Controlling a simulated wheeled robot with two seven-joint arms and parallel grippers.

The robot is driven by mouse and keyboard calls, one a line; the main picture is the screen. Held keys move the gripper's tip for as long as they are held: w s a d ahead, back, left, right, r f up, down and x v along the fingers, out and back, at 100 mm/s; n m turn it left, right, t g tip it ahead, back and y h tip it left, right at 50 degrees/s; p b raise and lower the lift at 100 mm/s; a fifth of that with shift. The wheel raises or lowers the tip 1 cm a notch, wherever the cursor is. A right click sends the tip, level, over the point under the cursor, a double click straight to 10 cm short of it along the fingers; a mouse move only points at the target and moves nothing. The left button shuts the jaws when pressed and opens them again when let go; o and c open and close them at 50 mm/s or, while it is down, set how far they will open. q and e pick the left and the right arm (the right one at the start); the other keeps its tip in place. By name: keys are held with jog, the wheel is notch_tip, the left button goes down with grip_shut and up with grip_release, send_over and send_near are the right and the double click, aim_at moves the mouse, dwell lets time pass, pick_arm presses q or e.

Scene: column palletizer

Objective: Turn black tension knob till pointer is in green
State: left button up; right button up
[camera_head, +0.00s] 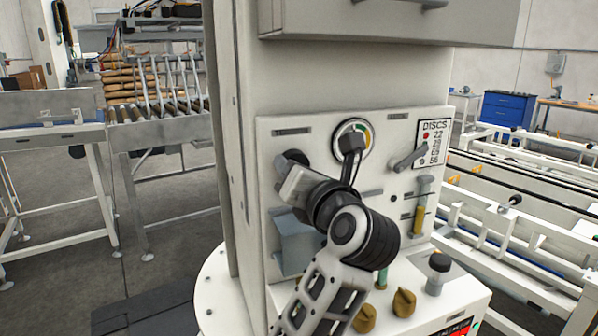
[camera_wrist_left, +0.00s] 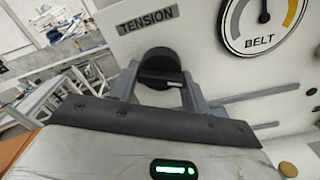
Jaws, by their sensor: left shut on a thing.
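The black tension knob (camera_wrist_left: 157,62) sits under the "TENSION" label in the left wrist view. It also shows at the upper left of the panel in the head view (camera_head: 290,158). My left gripper (camera_wrist_left: 160,86) is shut on the knob, one finger on each side. In the head view the left gripper (camera_head: 294,172) reaches the knob from below right. The round belt gauge (camera_wrist_left: 231,25) is cut off at the top of the wrist view; its yellow band shows. In the head view, a dark part covers much of the gauge (camera_head: 366,130), so I cannot read the pointer. My right gripper is out of view.
The white panel (camera_head: 265,130) also carries a grey lever (camera_head: 408,160), a "DISCS" label (camera_head: 430,144) and a yellow-and-grey sliding indicator (camera_head: 419,215). Brass knobs (camera_head: 404,302) and a black-topped knob (camera_head: 439,263) stand below. Conveyors (camera_head: 165,118) flank the column.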

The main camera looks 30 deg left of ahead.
pick_arm(q)
jog(key=o, duration=1)
jog(key=shift+c, duration=0.2)
jog(key=shift+d, duration=0.1)
jog(key=b+v, duration=0.2)
jog(key=v, duration=0.5)
jog(key=shift+s+d, duration=0.15)
jog(key=shift+r, duration=0.15)
